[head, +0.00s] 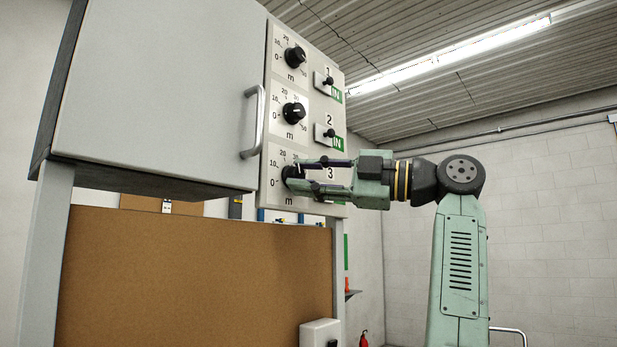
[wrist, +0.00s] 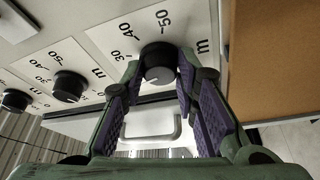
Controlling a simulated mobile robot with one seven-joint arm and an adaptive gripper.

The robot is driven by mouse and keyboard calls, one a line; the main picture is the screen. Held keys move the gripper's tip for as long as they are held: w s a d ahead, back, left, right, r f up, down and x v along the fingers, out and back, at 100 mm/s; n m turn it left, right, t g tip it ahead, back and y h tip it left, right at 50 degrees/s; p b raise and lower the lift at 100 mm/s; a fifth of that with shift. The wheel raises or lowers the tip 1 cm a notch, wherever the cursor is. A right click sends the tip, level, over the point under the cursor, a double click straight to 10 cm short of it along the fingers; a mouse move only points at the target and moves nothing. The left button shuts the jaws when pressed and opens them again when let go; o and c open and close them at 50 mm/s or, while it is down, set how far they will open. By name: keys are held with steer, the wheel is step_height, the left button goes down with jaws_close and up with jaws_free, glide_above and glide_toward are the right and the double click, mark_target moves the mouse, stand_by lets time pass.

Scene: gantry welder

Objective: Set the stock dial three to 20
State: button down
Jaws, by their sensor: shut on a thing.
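Stock dial three (head: 288,171) is a black round knob on the lowest of the stacked grey dial plates, left of the label 3. It also shows in the wrist view (wrist: 158,58), with 30, 40 and 50 printed beyond it. My gripper (head: 300,174) is at this knob, its green and purple fingers on either side of it. In the wrist view my gripper (wrist: 160,72) is closed around the knob. A short white mark shows on the knob's face. I cannot tell which number it points to; the fingers hide part of the scale.
Dial two (head: 294,112) and dial one (head: 295,57) sit above, each with a small black toggle lever on its right. A cabinet door with a metal handle (head: 253,122) is just left of the dials. A brown board (head: 190,270) stands below.

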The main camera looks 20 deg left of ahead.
steer(key=shift+n, duration=0.6)
steer(key=shift+h, duration=0.3)
steer(key=c, duration=1.2)
jaws_free()
steer(key=shift+c, duration=0.2)
steer(key=d, duration=1.2)
steer(key=shift+w+f, duration=0.25)
steer(key=shift+f, duration=0.15)
